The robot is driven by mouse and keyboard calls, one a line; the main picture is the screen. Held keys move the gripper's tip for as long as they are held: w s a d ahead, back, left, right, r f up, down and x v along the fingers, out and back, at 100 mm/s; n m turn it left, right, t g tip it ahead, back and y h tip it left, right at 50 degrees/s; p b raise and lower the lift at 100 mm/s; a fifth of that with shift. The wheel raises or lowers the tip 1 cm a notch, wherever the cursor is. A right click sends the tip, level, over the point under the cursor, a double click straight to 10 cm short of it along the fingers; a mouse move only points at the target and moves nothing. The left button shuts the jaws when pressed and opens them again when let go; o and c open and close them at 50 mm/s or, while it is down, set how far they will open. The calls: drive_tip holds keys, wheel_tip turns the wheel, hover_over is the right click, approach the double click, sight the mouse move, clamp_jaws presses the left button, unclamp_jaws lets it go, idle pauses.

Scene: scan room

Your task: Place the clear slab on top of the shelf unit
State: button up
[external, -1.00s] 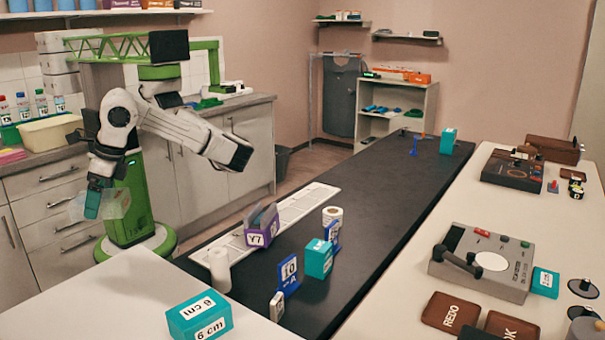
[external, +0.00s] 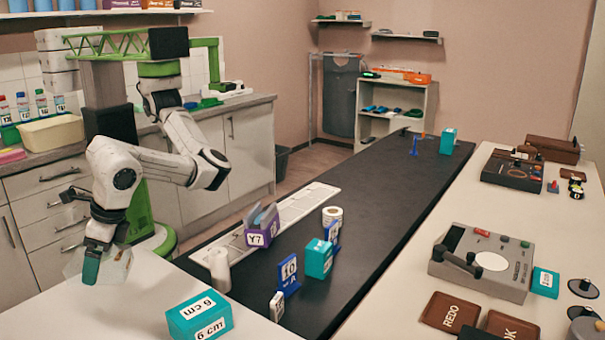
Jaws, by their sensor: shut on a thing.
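The clear slab (external: 112,266) is a see-through block at the lower left of the external view. My gripper (external: 92,262) points down and is shut on it, with a teal fingertip in front of the slab. The slab is at the left part of the white table's far edge; I cannot tell whether it touches the table. The shelf unit (external: 432,108) stands against the back wall, far from my gripper. Its top carries an orange box (external: 418,78) and a small dark and green item.
A teal "6 cm" block (external: 199,316) sits on the white table (external: 120,315), right of my gripper. A black bench (external: 370,215) holds several blocks, number signs and rolls. Counters with drawers line the left wall. A dark bin (external: 282,160) stands near the floor gap.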

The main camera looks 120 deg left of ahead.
sight(108, 295)
drive_tip(key=shift+w+d+f, duration=0.35)
drive_tip(key=shift+w+f, duration=0.1)
drive_tip(key=shift+f, duration=0.2)
drive_tip(key=shift+w+f, duration=0.1)
drive_tip(key=shift+f, duration=1.5)
drive_tip(key=shift+f, duration=0.1)
drive_tip(key=o, duration=1.1)
drive_tip(key=shift+f, duration=0.1)
drive_tip(key=v, duration=1.2)
